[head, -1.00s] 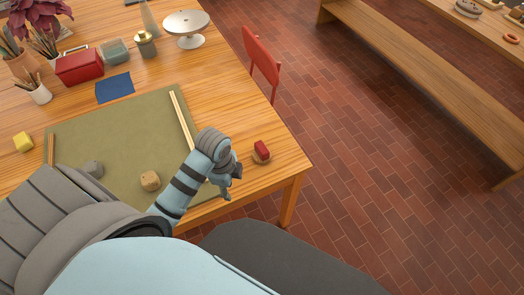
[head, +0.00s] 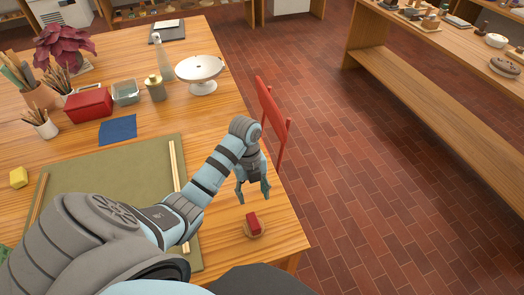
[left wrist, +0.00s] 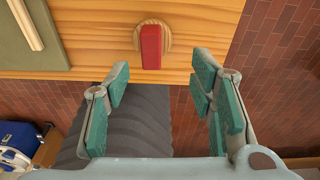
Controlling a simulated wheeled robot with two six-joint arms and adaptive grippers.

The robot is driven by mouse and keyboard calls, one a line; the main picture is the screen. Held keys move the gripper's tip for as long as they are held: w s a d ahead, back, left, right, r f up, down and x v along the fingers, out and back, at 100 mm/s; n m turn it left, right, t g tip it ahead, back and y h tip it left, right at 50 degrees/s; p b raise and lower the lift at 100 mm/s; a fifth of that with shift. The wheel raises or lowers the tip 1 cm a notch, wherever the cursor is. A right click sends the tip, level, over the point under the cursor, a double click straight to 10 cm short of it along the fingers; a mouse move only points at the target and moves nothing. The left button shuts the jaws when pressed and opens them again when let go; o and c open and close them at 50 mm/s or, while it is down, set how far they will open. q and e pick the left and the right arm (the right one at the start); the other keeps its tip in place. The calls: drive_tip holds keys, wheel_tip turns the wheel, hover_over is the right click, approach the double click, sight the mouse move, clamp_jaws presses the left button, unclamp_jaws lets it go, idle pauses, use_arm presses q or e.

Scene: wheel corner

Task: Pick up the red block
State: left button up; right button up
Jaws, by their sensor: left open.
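The red block (head: 253,223) rests on a small round wooden disc (head: 257,234) near the right edge of the wooden table. In the left wrist view the red block (left wrist: 151,47) stands at the top middle, ahead of the fingertips and between their lines, with the disc (left wrist: 138,36) behind it. My left gripper (head: 254,192) is open and empty, fingers pointing down, just behind the block in the head view and apart from it. Its open fingers (left wrist: 160,82) also show in the left wrist view. My right gripper is not in view.
A green mat (head: 110,185) with wooden strips lies left of the block. A red chair (head: 272,120) stands beyond the table's right edge. A white turntable (head: 201,72), a red box (head: 88,104) and a blue cloth (head: 117,130) sit farther back. The table around the disc is clear.

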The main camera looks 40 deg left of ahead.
sight(253, 221)
use_arm(q)
drive_tip(key=s+f, duration=0.1)
drive_tip(key=f, duration=0.1)
drive_tip(key=s+f, duration=0.1)
drive_tip(key=f, duration=0.1)
drive_tip(key=s+d+f, duration=0.1)
drive_tip(key=f, duration=0.1)
drive_tip(key=shift+s+f, duration=0.2)
drive_tip(key=shift+f, duration=0.15)
drive_tip(key=f, duration=0.3)
drive_tip(key=d+f+b, duration=0.1)
drive_tip(key=f, duration=0.1)
drive_tip(key=shift+w, duration=0.3)
drive_tip(key=shift+f, duration=0.25)
drive_tip(key=shift+s+r, duration=0.15)
drive_tip(key=shift+s, duration=0.15)
drive_tip(key=c, duration=0.3)
drive_tip(key=shift+r, duration=0.1)
drive_tip(key=c, duration=0.3)
clamp_jaws()
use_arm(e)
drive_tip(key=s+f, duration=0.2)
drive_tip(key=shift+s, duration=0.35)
